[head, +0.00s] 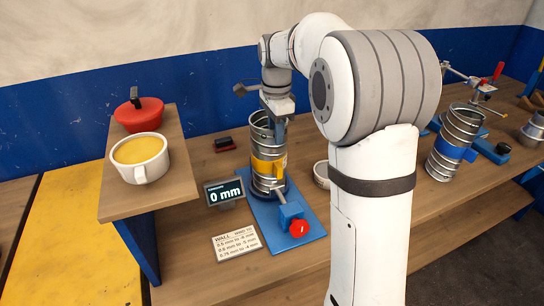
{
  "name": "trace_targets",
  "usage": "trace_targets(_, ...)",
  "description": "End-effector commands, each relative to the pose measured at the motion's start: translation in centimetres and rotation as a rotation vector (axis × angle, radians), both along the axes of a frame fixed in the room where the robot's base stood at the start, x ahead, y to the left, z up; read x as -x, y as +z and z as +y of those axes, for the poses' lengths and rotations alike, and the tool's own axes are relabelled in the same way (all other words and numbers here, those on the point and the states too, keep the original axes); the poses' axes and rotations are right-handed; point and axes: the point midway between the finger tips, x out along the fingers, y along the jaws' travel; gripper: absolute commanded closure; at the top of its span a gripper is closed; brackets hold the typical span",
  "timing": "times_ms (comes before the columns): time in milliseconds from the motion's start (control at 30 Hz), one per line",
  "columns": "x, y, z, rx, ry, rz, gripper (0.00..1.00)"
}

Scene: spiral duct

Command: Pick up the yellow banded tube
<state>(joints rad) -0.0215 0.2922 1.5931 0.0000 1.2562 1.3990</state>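The yellow banded tube (266,178) is a ridged silver metal duct with a yellow band around its middle. It stands upright on a blue fixture (305,236) with a red knob (299,229). My gripper (277,122) points down at the tube's upper right rim. One grey finger shows in front of the tube wall. The other finger is hidden, so I cannot tell whether the gripper is open or shut, or whether it touches the tube.
A display (224,192) reads 0 mm left of the tube, near a wall-thickness card (237,243). A blue banded tube (455,150) stands right, beyond my arm.

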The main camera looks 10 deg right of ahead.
Motion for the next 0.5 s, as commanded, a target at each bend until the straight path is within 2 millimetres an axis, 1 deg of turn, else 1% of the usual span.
trace_targets(67, -0.01, 0.01, 0.02, 0.000, 0.001, 0.000, 0.73)
trace_targets(400, 0.00, 0.04, 0.06, 0.000, 0.001, 0.000, 1.00)
trace_targets(500, -0.01, 0.05, 0.07, 0.000, 0.002, 0.000, 1.00)
